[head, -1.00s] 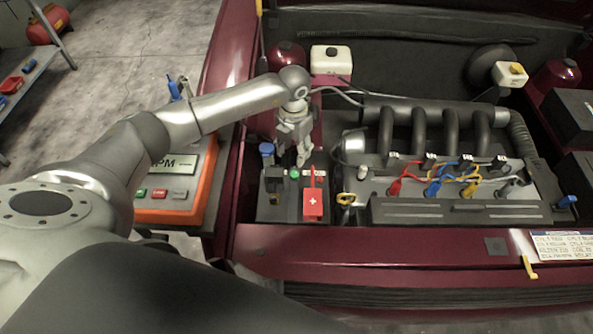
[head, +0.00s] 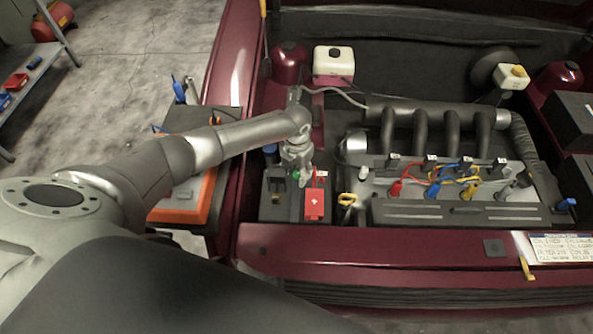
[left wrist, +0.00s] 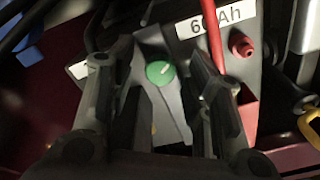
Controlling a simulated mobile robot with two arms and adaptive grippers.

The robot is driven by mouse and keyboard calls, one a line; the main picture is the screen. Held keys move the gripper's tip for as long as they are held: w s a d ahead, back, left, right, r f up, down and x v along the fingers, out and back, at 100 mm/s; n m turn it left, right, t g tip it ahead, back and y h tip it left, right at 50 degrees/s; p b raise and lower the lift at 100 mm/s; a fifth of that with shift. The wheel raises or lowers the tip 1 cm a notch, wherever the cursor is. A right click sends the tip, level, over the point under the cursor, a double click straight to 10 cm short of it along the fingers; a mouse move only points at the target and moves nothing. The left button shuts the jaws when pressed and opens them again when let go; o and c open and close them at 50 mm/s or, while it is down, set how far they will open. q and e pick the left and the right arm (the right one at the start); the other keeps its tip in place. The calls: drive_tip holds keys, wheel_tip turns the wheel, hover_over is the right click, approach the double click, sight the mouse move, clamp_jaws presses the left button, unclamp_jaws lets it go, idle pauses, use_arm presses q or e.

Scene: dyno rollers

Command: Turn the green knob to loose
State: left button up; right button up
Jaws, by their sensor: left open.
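The green knob (left wrist: 161,72) is round with a pale pointer mark and sits on a grey clamp on the battery. In the left wrist view it lies between the two fingers of my left gripper (left wrist: 160,90), which are open and apart from it. In the head view the left gripper (head: 301,180) points down over the black battery (head: 283,208), and a little of the green knob (head: 295,174) shows beside a finger. The knob's label cannot be read. My right gripper is not in view.
A red terminal cover (head: 314,204) with a white cross is close right of the gripper. The engine (head: 450,185) with coloured leads stands further right.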

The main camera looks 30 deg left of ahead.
use_arm(q)
clamp_jaws()
drive_tip(key=shift+f+m+b, duration=0.15)
drive_tip(key=shift+m+b, duration=0.65)
drive_tip(key=shift+b, duration=0.05)
drive_tip(key=m+b, duration=0.3)
drive_tip(key=shift+m, duration=0.3)
drive_tip(key=m+b, duration=0.3)
drive_tip(key=shift+m, duration=0.4)
drive_tip(key=shift+m+b, duration=0.75)
drive_tip(key=shift+m, duration=0.05)
